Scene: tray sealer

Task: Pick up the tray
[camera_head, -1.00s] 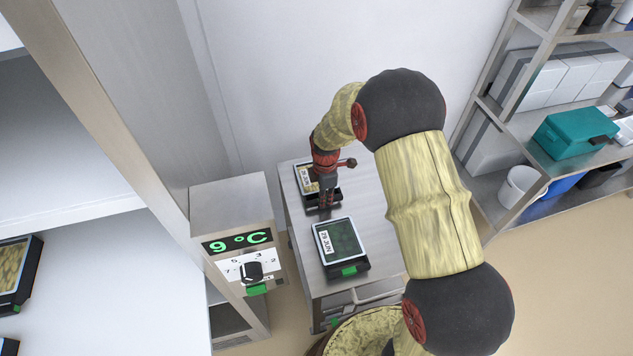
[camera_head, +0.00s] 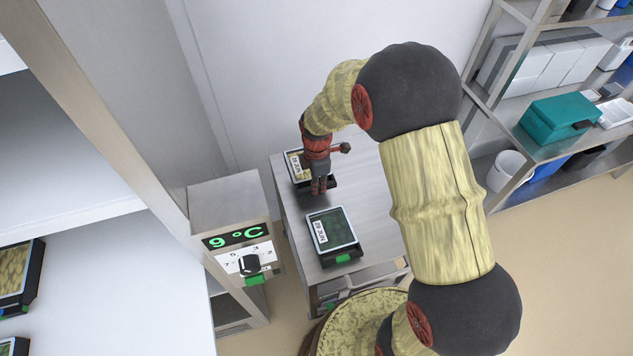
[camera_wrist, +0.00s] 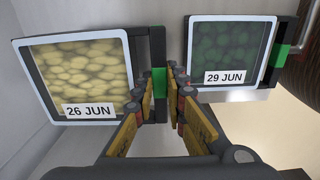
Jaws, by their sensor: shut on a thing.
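A dark tray with a clear lid and yellow contents (camera_head: 296,166) is at the back of the metal table (camera_head: 366,190). In the wrist view this tray (camera_wrist: 80,65) carries a "26 JUN" label and has a green tab (camera_wrist: 158,81) on its near edge. My gripper (camera_head: 321,189) is at that edge, shut on the tray at its tab; it also shows in the wrist view (camera_wrist: 161,98). The arm partly hides the tray in the head view. I cannot tell whether it is lifted. A second tray, with green contents and a "29 JUN" label (camera_head: 338,228), sits nearer on the table.
A cabinet with a "9 °C" display (camera_head: 234,237) and knob stands left of the table. More trays lie on the white shelf (camera_head: 90,270) at left. A rack with a teal box (camera_head: 560,122) and white bucket (camera_head: 507,170) stands at right.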

